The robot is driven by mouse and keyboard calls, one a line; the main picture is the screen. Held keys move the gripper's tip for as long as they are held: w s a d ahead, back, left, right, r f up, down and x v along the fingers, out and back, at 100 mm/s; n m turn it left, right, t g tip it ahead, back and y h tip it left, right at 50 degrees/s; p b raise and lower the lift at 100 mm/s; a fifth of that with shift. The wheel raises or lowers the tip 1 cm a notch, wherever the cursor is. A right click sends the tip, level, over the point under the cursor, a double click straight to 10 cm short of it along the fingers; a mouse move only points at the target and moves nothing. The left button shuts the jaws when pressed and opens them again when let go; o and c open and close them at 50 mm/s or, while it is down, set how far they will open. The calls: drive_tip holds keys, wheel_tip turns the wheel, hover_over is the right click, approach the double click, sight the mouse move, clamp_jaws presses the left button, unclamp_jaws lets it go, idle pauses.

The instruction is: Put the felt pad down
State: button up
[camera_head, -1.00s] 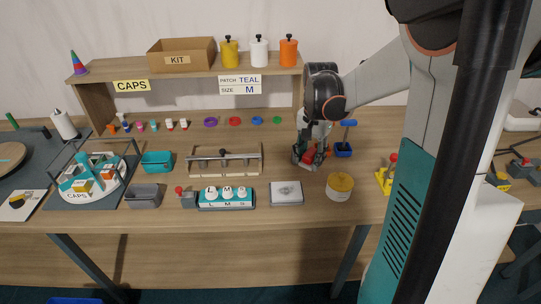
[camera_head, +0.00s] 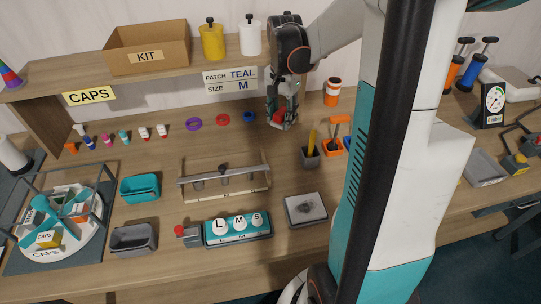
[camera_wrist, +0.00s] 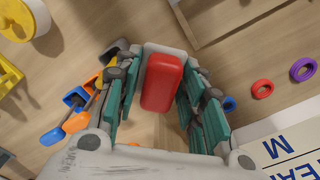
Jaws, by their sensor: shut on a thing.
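My gripper (camera_head: 284,118) is shut on a red block with a pale grey layer at its far end, which I take to be the felt pad (camera_wrist: 162,82). In the wrist view the block sits between both fingers of my gripper (camera_wrist: 160,75). In the head view only a bit of its red shows between the fingers. My gripper is at the back of the table, just right of the blue ring (camera_head: 249,117). I cannot tell whether the pad touches the table.
A red ring (camera_head: 223,119) and a purple ring (camera_head: 194,124) lie further left. The shelf (camera_head: 185,75) with its size sign (camera_head: 230,80) is close on the left. Small bins (camera_head: 310,158) with tools stand in front on the right. A grey tray (camera_head: 306,210) lies nearer the front.

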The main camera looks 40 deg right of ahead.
sight(279, 165)
wheel_tip(279, 165, down, 20)
drive_tip(key=b, duration=0.6)
drive_tip(key=shift+r, duration=0.25)
drive_tip(key=shift+f, duration=0.1)
drive_tip(key=shift+f+b, duration=0.15)
drive_tip(key=shift+b, duration=0.15)
drive_tip(key=o, duration=0.8)
drive_tip(key=shift+r, duration=0.2)
wheel_tip(279, 165, up, 12)
drive_tip(key=p, duration=0.4)
drive_tip(key=shift+r, duration=0.1)
